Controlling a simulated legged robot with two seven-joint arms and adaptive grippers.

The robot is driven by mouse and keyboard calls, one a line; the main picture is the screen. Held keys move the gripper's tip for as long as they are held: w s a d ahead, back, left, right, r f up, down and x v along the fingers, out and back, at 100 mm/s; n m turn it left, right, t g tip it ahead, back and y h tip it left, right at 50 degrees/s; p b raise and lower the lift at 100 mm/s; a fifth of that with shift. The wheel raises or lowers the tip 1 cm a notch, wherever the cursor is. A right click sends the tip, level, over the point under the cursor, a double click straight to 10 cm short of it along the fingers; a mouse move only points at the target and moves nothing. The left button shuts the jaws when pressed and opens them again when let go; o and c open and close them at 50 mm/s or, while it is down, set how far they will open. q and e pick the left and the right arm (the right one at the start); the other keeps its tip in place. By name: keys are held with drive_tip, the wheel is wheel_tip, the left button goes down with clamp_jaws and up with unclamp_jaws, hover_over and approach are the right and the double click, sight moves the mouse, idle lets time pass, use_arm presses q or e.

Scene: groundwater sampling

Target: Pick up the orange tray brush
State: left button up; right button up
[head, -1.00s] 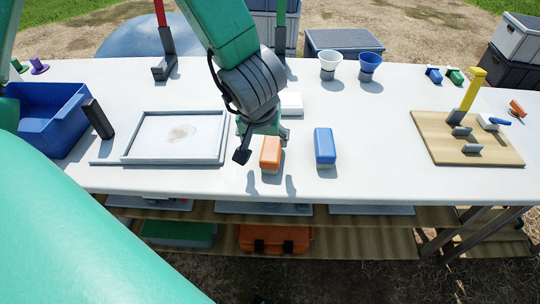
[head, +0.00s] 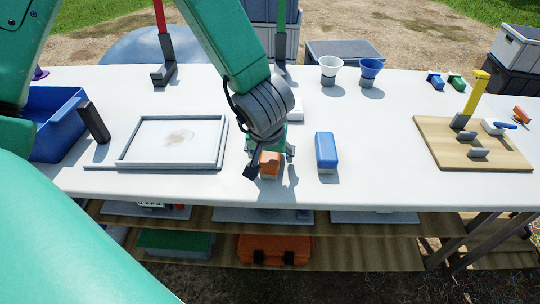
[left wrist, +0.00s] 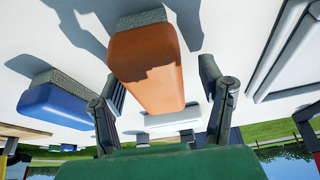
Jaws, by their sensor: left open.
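The orange tray brush (head: 270,165) lies on the white table, partly hidden by my left gripper in the head view. In the left wrist view the brush (left wrist: 147,65) shows its orange back and grey bristles between the two fingers. My left gripper (head: 270,168) is open, with one finger on each side of the brush; the wrist view shows gaps between the fingers (left wrist: 160,95) and the brush. A blue brush (head: 326,152) lies to the right; it also shows in the wrist view (left wrist: 55,103). My right gripper is not in view.
A shallow grey tray (head: 122,160) lies left of the gripper. A blue bin (head: 55,125) stands further left. A white block (head: 296,108) is just behind the gripper. A wooden board (head: 500,160) with a yellow post is at the right.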

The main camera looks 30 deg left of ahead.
use_arm(q)
drive_tip(key=shift+d, duration=0.4)
drive_tip(key=shift+a+f, duration=0.2)
drive_tip(key=shift+a, duration=0.2)
drive_tip(key=shift+c, duration=0.5)
drive_tip(key=c, duration=1.2)
drive_tip(key=shift+d, duration=0.2)
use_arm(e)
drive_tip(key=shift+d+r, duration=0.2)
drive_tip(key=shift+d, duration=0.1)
